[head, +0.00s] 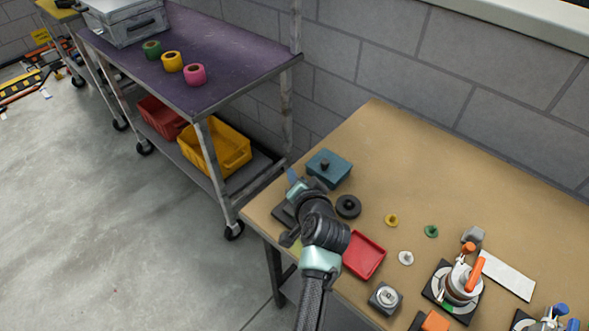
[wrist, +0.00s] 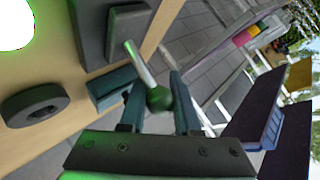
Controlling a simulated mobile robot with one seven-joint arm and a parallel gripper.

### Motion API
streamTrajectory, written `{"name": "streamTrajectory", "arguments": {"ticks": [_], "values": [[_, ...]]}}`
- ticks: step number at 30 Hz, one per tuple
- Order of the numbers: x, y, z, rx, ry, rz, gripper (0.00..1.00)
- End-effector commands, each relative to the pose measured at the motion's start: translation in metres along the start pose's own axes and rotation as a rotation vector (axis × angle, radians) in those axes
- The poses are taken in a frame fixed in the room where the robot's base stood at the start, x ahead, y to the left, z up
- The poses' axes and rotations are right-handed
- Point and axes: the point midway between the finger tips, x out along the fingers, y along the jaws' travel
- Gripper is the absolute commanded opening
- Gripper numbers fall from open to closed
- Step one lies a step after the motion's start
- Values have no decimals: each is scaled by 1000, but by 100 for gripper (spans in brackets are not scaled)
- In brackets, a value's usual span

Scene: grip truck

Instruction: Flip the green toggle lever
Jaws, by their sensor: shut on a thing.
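The green toggle lever shows in the wrist view as a silver rod ending in a dark green ball (wrist: 158,97). In the head view my gripper (head: 293,181) is over the left corner of the tan bench, and my own wrist hides the lever there.
A teal box with a knob (head: 326,170) and a black ring (head: 348,207) stand close to the right of my gripper. A red tray (head: 364,256) lies nearer. A purple-topped cart (head: 215,55) stands left; the bench's back is clear.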

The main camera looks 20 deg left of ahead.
Motion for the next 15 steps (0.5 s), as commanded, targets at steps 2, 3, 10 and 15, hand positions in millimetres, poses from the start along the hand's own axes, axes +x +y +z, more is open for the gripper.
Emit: {"name": "streamTrajectory", "arguments": {"ticks": [2,3,10,15], "values": [[1,0,-4,35,-34,9,0],[2,1,-4,51,-48,13,0],[6,5,-3,110,-109,27,0],[8,7,-3,129,-127,32,0]]}}
